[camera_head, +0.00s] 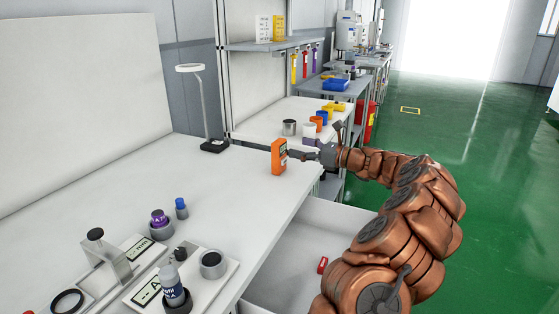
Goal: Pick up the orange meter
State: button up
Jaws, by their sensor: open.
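The orange meter (279,157) stands upright on the white bench near its right edge, with a small dark screen on its face. My gripper (292,152) reaches in from the right at the meter's height, with its fingers at the meter's right side. The fingers are open. The meter partly hides the fingertips, so I cannot tell whether they touch it or surround it.
A black-based stand (214,146) is on the bench behind the meter. Several cups and a metal tin (290,127) stand farther back. Bottles and a white fixture board (215,284) occupy the near left. The bench (228,192) around the meter's front is clear.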

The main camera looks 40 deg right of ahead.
aim_at(283, 143)
jog(key=x, duration=0.7)
jog(key=shift+w+a, duration=0.2)
jog(key=c, duration=1.4)
jog(key=shift+r, duration=0.1)
jog(key=shift+r, duration=1.85)
jog(key=shift+s+a+f, duration=0.1)
jog(key=shift+s+a, duration=0.2)
jog(key=shift+s, duration=0.15)
jog(key=s+a, duration=0.3)
jog(key=s, duration=0.1)
jog(key=s+a+r, duration=0.1)
jog(key=s+a, duration=0.5)
jog(key=s, duration=0.1)
jog(key=shift+s+a+r, duration=0.2)
jog(key=shift+s, duration=0.1)
